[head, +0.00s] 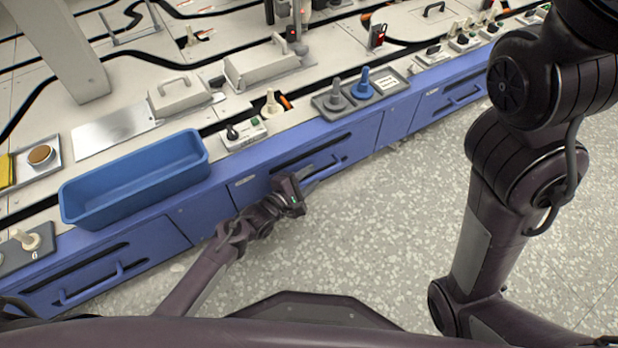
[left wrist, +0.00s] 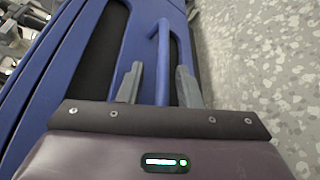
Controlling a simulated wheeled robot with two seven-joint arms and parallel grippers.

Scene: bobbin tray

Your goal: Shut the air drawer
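A blue drawer front (head: 352,150) with a bar handle (head: 322,172) is in the middle of the bench face. Its label is too small to read, and I cannot tell how far it stands out. My left gripper (head: 303,190) is at this handle. In the left wrist view, the blue handle bar (left wrist: 160,45) runs between the two grey fingers of the gripper (left wrist: 160,86). The fingers are apart, with a gap on each side of the bar. My right arm is on the right in the head view; its gripper is out of view.
Another blue drawer (head: 95,272) is at the lower left, and one more (head: 455,97) is farther right. A blue bin (head: 135,180) stands on the bench edge above. The speckled floor (head: 400,230) before the bench is clear.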

